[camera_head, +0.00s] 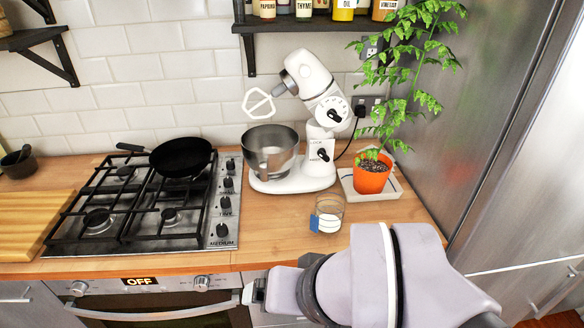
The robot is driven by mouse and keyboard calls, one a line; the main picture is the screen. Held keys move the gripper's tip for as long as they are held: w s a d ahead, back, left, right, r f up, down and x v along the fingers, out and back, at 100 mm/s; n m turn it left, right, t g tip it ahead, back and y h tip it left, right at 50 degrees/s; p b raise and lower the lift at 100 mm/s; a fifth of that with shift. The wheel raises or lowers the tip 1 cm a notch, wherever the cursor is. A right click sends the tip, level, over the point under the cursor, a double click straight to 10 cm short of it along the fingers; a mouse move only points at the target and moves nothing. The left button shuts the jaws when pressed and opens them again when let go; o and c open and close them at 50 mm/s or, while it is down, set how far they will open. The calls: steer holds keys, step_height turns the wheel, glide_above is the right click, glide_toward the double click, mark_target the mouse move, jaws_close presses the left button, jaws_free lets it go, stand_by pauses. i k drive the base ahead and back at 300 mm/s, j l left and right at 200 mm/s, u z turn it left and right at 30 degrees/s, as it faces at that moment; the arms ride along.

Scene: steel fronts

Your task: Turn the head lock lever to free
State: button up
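The white stand mixer (308,178) stands on the wooden counter with its head (306,74) tilted up and a white beater (258,103) hanging from it. The small black head lock lever (322,154) is on the side of the mixer's column, on a white plate with lettering too small to read surely. A round dial with a black knob (334,114) is above it. A steel bowl (271,150) sits on the mixer base. My gripper (254,293) is low in front of the counter, near the oven handle, well away from the lever. Its finger opening cannot be made out.
A glass with white contents (327,214) stands on the counter in front of the mixer. A potted plant (371,176) is right of it, by the steel fridge (480,110). A gas hob (150,205) with a black pan (181,157) is at left. Shelves hang above.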

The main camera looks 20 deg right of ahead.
mark_target(322, 153)
steer(key=i+j+z, duration=0.15)
steer(key=z, duration=0.25)
steer(key=i+j+z, duration=0.1)
steer(key=j+z, duration=0.25)
steer(key=i+j+z, duration=0.1)
steer(key=j+z, duration=0.15)
steer(key=z, duration=0.15)
